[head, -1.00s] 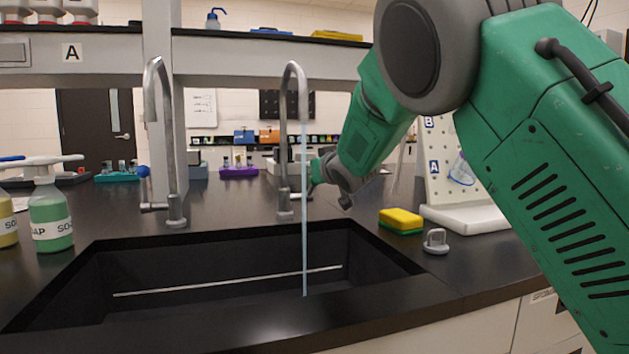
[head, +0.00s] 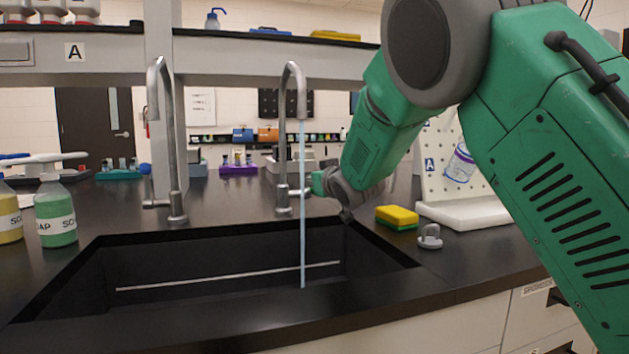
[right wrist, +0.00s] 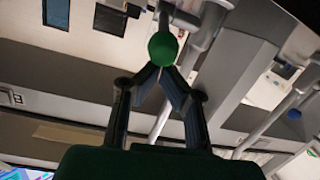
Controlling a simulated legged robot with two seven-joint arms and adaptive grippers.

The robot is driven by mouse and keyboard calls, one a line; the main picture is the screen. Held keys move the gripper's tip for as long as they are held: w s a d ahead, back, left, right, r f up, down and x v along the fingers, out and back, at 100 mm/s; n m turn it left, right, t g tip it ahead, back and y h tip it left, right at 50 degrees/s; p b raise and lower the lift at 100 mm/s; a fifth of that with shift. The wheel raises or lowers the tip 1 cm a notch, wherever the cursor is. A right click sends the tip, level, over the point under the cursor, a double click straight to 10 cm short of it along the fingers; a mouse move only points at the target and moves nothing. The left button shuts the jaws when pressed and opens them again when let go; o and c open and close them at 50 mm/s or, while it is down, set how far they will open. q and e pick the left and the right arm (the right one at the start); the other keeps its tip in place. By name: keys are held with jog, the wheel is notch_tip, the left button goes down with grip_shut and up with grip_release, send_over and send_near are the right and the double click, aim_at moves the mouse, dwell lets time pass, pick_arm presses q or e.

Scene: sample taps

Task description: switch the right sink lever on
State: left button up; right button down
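The right sink tap (head: 293,95) is a grey gooseneck at the back of the black sink (head: 230,265), and a thin stream of water (head: 303,215) falls from its spout. Its lever's green knob (head: 318,183) shows beside the tap's base. In the right wrist view the round green knob (right wrist: 163,48) is just beyond my right gripper (right wrist: 161,74). The fingertips are together at the knob's near side with nothing visible between them; I cannot tell whether they touch it. My right forearm partly hides the gripper in the head view. My left gripper is out of view.
The left tap (head: 165,110) has a blue knob (head: 145,168) and no water. Soap bottles (head: 56,212) stand at left. A yellow sponge (head: 397,217), a small grey fitting (head: 429,237) and a white pegboard rack (head: 470,213) are right of the sink. A shelf (head: 270,50) crosses above.

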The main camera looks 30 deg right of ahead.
jog(key=shift+s+f, duration=0.1)
jog(key=shift+f, duration=0.55)
notch_tip(320, 180, up, 5)
jog(key=p, duration=0.5)
jog(key=s+a+f, duration=0.2)
jog(key=s+f, duration=0.1)
jog(key=s, duration=0.6)
jog(key=shift+a, duration=0.2)
jog(key=shift+f, duration=0.1)
